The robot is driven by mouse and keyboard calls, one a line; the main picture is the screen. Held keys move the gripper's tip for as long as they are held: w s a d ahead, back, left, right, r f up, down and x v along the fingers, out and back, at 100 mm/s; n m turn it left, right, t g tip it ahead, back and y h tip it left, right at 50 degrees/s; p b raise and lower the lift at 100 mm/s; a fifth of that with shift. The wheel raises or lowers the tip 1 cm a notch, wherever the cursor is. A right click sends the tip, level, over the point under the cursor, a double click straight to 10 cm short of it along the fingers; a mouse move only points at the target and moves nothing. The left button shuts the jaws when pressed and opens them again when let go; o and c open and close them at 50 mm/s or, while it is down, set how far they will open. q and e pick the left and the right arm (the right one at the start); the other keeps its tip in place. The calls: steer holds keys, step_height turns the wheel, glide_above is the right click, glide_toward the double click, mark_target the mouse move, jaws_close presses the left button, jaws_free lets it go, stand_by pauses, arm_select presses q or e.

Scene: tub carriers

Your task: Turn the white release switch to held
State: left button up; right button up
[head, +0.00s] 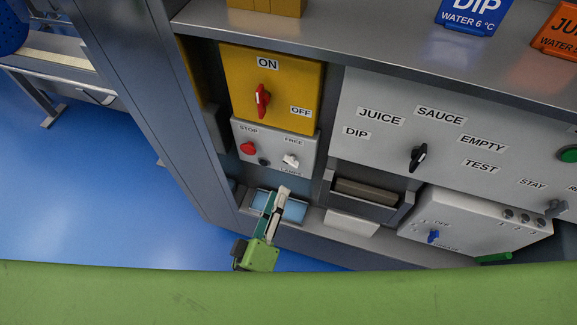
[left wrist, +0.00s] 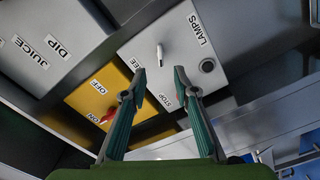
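The white release switch (head: 291,160) is on the small grey panel (head: 305,146) below the yellow ON/OFF box. A FREE label is above it and a small label, hard to read, is below. In the left wrist view the white switch (left wrist: 159,52) stands out from the panel beside the partly hidden FREE label; I cannot tell for sure which label it points to. My left gripper (head: 284,192) is below the panel, pointing up at it. In the left wrist view its fingers (left wrist: 160,74) are apart and empty, short of the switch. My right gripper is not in view.
On the same panel are a red STOP button (head: 248,148) and a dark button (head: 264,162). The yellow box (head: 285,80) has a red handle (head: 262,101). A black selector (head: 418,157) is right of it; a white box (head: 470,228) with a blue switch is lower right.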

mark_target(290, 165)
arm_select(q)
steer(key=x, duration=0.9)
steer(key=shift+a+f+p, duration=0.1)
steer(key=shift+p, duration=0.25)
steer(key=shift+s, duration=0.1)
jaws_close()
